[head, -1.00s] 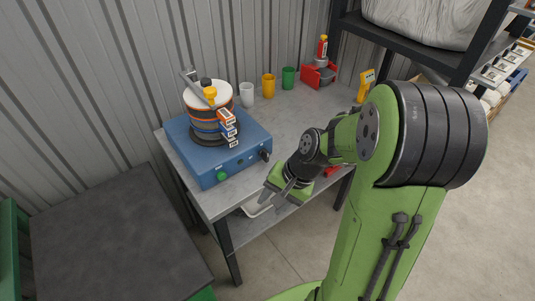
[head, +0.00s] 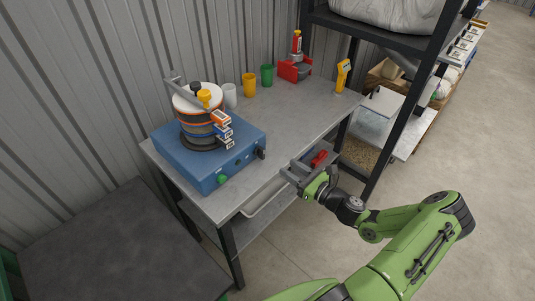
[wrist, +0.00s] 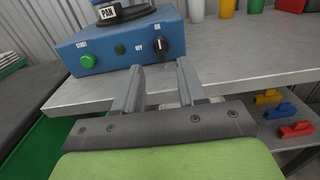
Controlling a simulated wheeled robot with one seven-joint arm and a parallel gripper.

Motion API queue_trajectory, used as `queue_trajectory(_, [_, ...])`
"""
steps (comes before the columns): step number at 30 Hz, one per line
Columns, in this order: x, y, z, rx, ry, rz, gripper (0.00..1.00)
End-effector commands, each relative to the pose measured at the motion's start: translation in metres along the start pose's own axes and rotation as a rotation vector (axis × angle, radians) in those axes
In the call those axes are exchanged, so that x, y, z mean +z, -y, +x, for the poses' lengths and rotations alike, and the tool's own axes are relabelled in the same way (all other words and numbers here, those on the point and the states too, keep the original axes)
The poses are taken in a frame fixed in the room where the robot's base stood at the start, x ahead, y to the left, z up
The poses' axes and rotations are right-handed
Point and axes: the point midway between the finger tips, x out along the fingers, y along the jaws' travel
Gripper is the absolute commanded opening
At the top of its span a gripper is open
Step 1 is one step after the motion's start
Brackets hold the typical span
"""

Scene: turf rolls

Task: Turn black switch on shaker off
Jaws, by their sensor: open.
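The shaker is a blue box (head: 195,165) on the grey table, with a stack of sieves (head: 200,122) clamped on top. Its front panel bears a green start button (wrist: 87,61) and a black switch (wrist: 162,46) at the right end. In the wrist view the switch stands under the label ON, with OFF to its left; its knob looks roughly upright. In the head view the switch (head: 261,154) is at the box's right front corner. My gripper (wrist: 158,68) is open and empty, in front of the table edge, short of the switch and pointing towards the panel.
White, yellow (head: 249,85) and green cups stand behind the shaker. A red holder (head: 294,69) and a yellow handheld device (head: 343,75) are farther right. Coloured valve-like pieces (wrist: 297,130) lie on the lower shelf. The table's right part (head: 300,115) is clear.

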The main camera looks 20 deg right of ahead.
Motion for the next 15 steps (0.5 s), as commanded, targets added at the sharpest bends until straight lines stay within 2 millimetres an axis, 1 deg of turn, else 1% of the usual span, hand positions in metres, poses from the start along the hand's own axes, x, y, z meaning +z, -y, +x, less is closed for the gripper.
queue_trajectory(1, [-0.001,-0.002,0.014,0.005,0.000,-0.001,0.40])
queue_trajectory(3, [-0.001,-0.002,0.031,0.005,0.001,-0.002,0.40])
queue_trajectory(9, [-0.002,-0.002,0.079,0.005,-0.001,-0.002,0.40])
queue_trajectory(12, [-0.001,-0.001,0.095,0.004,-0.002,-0.003,0.40])
queue_trajectory(15, [-0.001,-0.001,0.103,0.003,-0.003,-0.002,0.40])
